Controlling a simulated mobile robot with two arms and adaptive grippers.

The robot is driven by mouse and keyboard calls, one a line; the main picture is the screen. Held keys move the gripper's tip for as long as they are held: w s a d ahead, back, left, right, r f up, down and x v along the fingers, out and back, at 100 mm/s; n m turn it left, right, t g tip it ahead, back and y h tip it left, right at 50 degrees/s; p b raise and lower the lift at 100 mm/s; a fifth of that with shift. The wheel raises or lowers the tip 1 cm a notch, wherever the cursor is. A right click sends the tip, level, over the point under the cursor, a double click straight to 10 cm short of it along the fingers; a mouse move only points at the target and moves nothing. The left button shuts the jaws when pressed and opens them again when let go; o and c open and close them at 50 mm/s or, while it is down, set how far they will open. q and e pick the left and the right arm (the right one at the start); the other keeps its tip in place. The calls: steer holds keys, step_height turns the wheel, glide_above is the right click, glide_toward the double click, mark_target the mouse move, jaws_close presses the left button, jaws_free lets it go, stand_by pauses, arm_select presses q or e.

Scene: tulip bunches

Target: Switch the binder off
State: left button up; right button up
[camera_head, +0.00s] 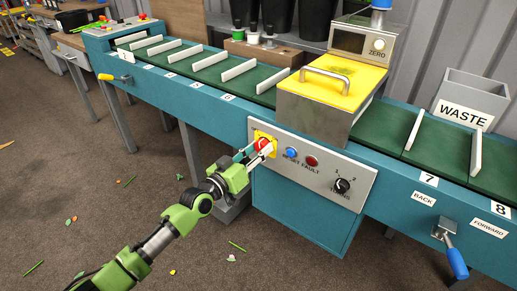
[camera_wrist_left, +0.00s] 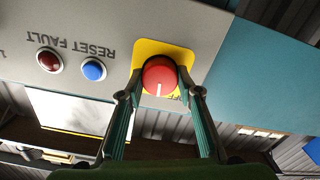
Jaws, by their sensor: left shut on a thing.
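The binder is a teal bench machine with a yellow-topped box (camera_head: 334,84) and a grey control panel (camera_head: 330,180) on its front. A red round knob (camera_head: 264,145) with a white pointer line sits on a yellow plate at the panel's left end. My left gripper (camera_head: 258,148) is shut on this knob. In the left wrist view the red knob (camera_wrist_left: 159,77) lies between my two fingertips (camera_wrist_left: 160,88), and the plate's lettering, ending in "OFF", is partly hidden. My right gripper is not in view.
Beside the knob are a blue RESET button (camera_head: 291,152), a red FAULT light (camera_head: 312,161) and a black dial (camera_head: 342,185). A blue-handled lever (camera_head: 455,258) sticks out at the right. A WASTE bin (camera_head: 470,98) stands behind the belt.

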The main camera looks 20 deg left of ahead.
arm_select(q)
steer(key=n, duration=0.5)
steer(key=shift+f, duration=0.1)
steer(key=shift+n, duration=1.3)
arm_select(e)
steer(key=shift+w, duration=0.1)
arm_select(q)
steer(key=o, duration=1.1)
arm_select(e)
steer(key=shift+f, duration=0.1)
arm_select(q)
steer(key=v, duration=1.2)
